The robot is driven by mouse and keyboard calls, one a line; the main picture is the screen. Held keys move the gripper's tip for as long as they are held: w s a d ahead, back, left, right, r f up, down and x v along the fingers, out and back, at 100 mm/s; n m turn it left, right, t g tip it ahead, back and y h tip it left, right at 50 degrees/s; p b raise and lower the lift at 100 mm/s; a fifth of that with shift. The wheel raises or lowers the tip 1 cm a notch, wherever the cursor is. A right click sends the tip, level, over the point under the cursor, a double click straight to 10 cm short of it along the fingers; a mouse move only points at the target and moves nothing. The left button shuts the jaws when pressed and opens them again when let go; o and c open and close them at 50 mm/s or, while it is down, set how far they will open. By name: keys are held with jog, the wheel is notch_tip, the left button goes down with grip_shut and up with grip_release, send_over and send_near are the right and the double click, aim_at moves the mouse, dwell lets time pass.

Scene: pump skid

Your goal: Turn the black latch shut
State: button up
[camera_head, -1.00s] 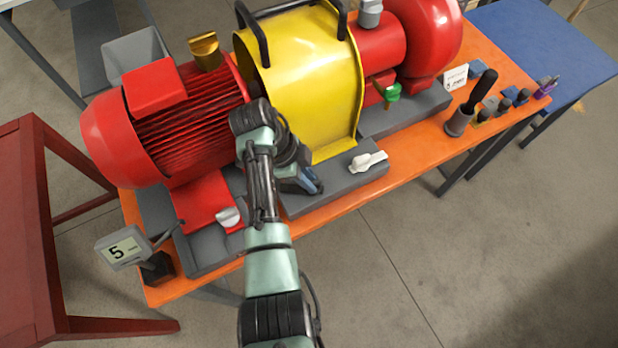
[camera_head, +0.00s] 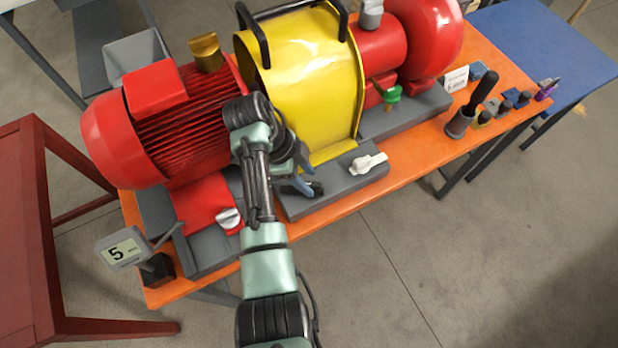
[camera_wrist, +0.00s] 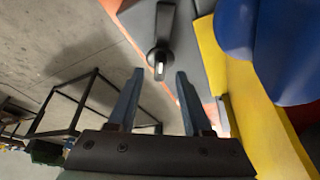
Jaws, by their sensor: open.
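The black latch (camera_head: 316,188) sits on the grey base below the yellow guard, partly hidden by my gripper in the head view. In the wrist view the latch (camera_wrist: 162,50) shows as a dark lever with a round pivot, its arm pointing to the top of the picture. My gripper (camera_head: 304,170) is open and empty, close to the latch. In the wrist view its two blue fingers (camera_wrist: 156,74) are spread, with the latch's pivot beyond and between the tips. I see no contact.
A white latch (camera_head: 368,163) is on the same base to the right. The yellow guard (camera_head: 305,80) and red motor (camera_head: 180,130) rise behind my gripper. A silver knob (camera_head: 229,218) is at left. The floor in front of the orange bench (camera_head: 355,203) is clear.

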aim_at(288, 190)
jog(key=p+v, duration=0.1)
jog(key=v, duration=1)
jog(key=shift+p, duration=0.35)
jog(key=shift+r, duration=0.1)
jog(key=shift+s+f, duration=0.1)
jog(key=shift+f, duration=0.15)
jog(key=c, duration=0.4)
jog(key=s+f+t+b, duration=0.1)
jog(key=f+b, duration=0.1)
jog(key=s+f+t+h+b, duration=0.1)
jog(key=s+f+b, duration=0.1)
jog(key=shift+s+a, duration=0.1)
jog(key=shift+s, duration=0.05)
grip_shut()
jog(key=s+a+f+n+t+y+b, duration=0.1)
jog(key=s+t+b, duration=0.1)
jog(key=s, duration=0.2)
jog(key=s+a+f+t+b, duration=0.1)
jog(key=s+a+t+b, duration=0.15)
jog(key=s, duration=0.25)
jog(key=shift+g, duration=0.35)
jog(key=x, duration=1)
jog(key=shift+w+d+p, duration=0.1)
jog(key=shift+d+p, duration=0.2)
jog(key=shift+d, duration=0.1)
jog(key=shift+w+a+r+p, duration=0.15)
jog(key=shift+w+p, duration=0.25)
jog(key=shift+w, duration=1.55)
